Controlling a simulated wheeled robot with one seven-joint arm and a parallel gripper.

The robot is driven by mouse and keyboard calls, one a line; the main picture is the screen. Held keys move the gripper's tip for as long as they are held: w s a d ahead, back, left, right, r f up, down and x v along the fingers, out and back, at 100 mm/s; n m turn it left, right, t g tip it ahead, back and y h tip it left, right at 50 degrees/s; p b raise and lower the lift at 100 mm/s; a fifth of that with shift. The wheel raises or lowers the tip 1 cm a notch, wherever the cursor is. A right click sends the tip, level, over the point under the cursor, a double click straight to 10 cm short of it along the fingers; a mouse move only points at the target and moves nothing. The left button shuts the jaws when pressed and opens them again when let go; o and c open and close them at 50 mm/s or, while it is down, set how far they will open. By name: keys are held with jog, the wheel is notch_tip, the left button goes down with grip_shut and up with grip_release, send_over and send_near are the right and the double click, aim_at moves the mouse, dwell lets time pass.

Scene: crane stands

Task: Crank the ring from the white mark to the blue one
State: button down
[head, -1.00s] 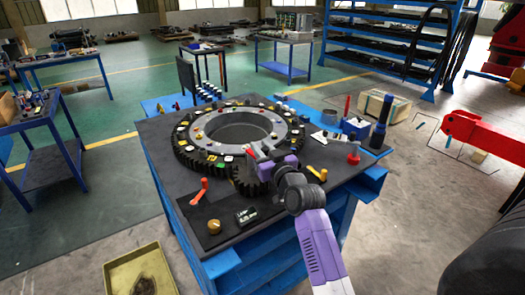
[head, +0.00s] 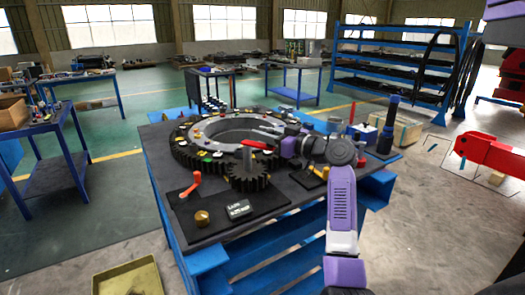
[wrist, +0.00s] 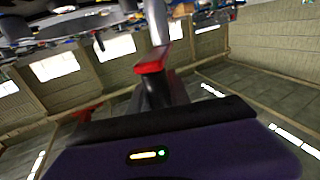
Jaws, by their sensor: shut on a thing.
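The big dark toothed ring (head: 186,158) lies flat on the bench around a grey inner ring, with small coloured pieces on top. White, yellow, red and green pieces show; I cannot tell which are the white and blue marks. A small dark gear (head: 248,184) sits at the ring's near side, with an upright grey post (head: 247,158) on it. My gripper (head: 256,145), with a red finger, is at the top of this post and shut on it, reaching in from the right. The wrist view shows a grey rod (wrist: 158,22) at the red finger (wrist: 152,63); the contact is partly hidden.
A yellow tray (head: 128,277) lies on the floor at the front left.

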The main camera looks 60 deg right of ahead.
jog(key=d+n+y+b, duration=0.1)
jog(key=y+b, duration=0.1)
jog(key=w+d+n+y+b, duration=0.1)
jog(key=y+b, duration=0.1)
jog(key=b, duration=0.1)
jog(key=d+n+y+b, duration=0.1)
jog(key=n+y+b, duration=0.1)
jog(key=shift+w+d+y, duration=0.25)
jog(key=shift+w+y, duration=0.05)
jog(key=shift+w, duration=0.1)
jog(key=shift+w+a+f, duration=0.1)
jog(key=shift+w+a, duration=0.1)
dwell(0.9)
jog(key=c, duration=1.2)
grip_release()
jog(key=shift+s+d, duration=0.15)
jog(key=shift+s, duration=0.05)
